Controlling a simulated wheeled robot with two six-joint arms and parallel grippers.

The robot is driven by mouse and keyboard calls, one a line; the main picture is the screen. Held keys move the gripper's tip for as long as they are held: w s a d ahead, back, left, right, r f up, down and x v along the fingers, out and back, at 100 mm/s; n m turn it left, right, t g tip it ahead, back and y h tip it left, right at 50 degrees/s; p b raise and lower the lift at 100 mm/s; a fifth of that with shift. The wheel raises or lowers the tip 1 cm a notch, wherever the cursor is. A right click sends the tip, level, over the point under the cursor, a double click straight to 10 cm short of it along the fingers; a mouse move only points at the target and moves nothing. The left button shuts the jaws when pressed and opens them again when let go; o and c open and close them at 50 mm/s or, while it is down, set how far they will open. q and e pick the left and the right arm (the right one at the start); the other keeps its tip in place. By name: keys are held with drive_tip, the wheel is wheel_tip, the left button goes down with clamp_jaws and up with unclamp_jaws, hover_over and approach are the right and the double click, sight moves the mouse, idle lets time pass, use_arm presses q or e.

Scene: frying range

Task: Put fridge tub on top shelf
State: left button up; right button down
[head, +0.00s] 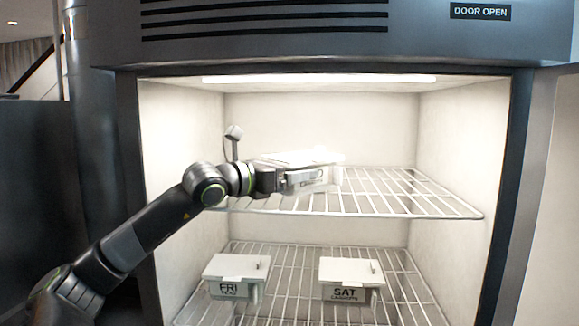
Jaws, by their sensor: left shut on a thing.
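A white lidded tub (325,172) is at the height of the top wire shelf (420,207) inside the open fridge. My left gripper (290,181) comes in from the left and is shut on the tub's near side. The tub's label is partly covered by the gripper and cannot be read. I cannot tell whether the tub's base touches the wires or hangs just above them. The top shelf is bare to the right of the tub. My right gripper is not in view.
On the lower wire shelf (295,290) stand a tub marked FRI (234,276) at left and a tub marked SAT (351,279) at right. The fridge's side walls and right frame (512,190) bound the opening. A "DOOR OPEN" sign (480,12) is above.

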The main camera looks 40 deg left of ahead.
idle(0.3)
use_arm(q)
drive_tip(key=shift+f, duration=0.15)
drive_tip(key=o, duration=1.1)
drive_tip(key=shift+s+a+f+b, duration=0.15)
drive_tip(key=shift+s+b, duration=0.15)
drive_tip(key=shift+b, duration=0.2)
drive_tip(key=b+v, duration=0.2)
drive_tip(key=shift+s+b, duration=0.3)
drive_tip(key=shift+b, duration=0.05)
drive_tip(key=b+v, duration=0.7)
drive_tip(key=b, duration=0.6)
drive_tip(key=shift+s+a+r+b, duration=0.1)
drive_tip(key=shift+s+r+b, duration=0.05)
drive_tip(key=shift+s+b, duration=0.3)
drive_tip(key=shift+s+a+r+b, duration=0.1)
drive_tip(key=shift+s+b, duration=0.25)
drive_tip(key=shift+s, duration=0.05)
